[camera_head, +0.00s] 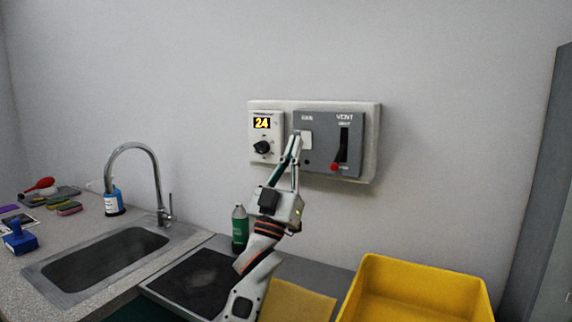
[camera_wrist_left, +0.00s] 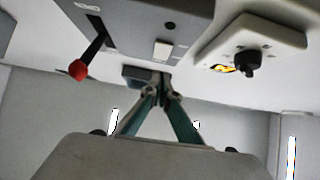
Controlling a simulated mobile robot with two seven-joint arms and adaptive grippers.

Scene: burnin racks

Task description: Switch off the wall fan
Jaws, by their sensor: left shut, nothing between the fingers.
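The fan switch is a white rocker (camera_head: 307,141) under a small label that looks like "FAN", on the grey wall panel (camera_head: 322,171). My left gripper (camera_head: 297,135) is shut and empty, its fingertips just in front of the rocker's left edge in the head view. In the left wrist view the rocker (camera_wrist_left: 163,49) shows beyond the shut fingertips (camera_wrist_left: 163,80), with a small gap in the picture. I cannot tell whether they touch it, nor which way the rocker is tipped. My right gripper is not in view.
On the same panel, a black vent lever with a red knob (camera_head: 335,167) is to the right. A white thermostat (camera_head: 256,147) reading 24 is to the left. Below are a green bottle (camera_head: 240,228), a yellow bin (camera_head: 415,271), a sink (camera_head: 105,261) and a tall faucet (camera_head: 157,176).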

